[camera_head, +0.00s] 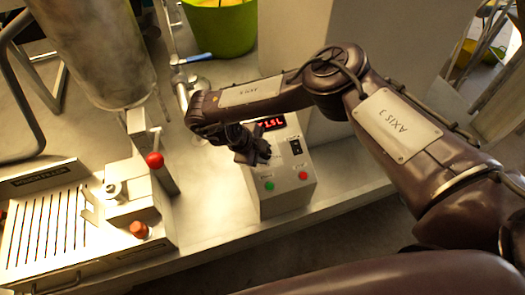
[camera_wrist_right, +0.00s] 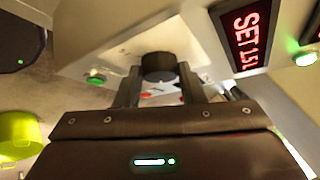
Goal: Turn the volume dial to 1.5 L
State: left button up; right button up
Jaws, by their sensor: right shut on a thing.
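The volume dial (camera_wrist_right: 158,62) is a dark round knob on the pale control box (camera_head: 287,197). My right gripper (camera_wrist_right: 160,78) is shut on it, with one finger on each side. In the head view my right gripper (camera_head: 262,155) covers the dial on the box's left side. The red display (camera_wrist_right: 246,32) shows SET and a value that looks like 1.5L, though the digits are not fully clear. It also shows in the head view (camera_head: 271,124), partly covered by my arm. My left gripper is not in view.
The box also bears a black switch (camera_head: 295,146), a green button (camera_head: 269,185) and a red button (camera_head: 303,175). A machine with a slotted tray (camera_head: 42,232) and a red-knobbed lever (camera_head: 154,160) stands left. A green bucket (camera_head: 222,30) is behind.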

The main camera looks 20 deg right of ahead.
dwell(0.3)
jog(key=o, duration=1)
jog(key=shift+a+r, duration=0.15)
jog(key=shift+r, duration=0.1)
jog(key=s+a+b, duration=0.3)
jog(key=a+b, duration=0.1)
jog(key=a, duration=0.8)
jog(key=shift+r, duration=0.25)
jog(key=shift+s+f, duration=0.1)
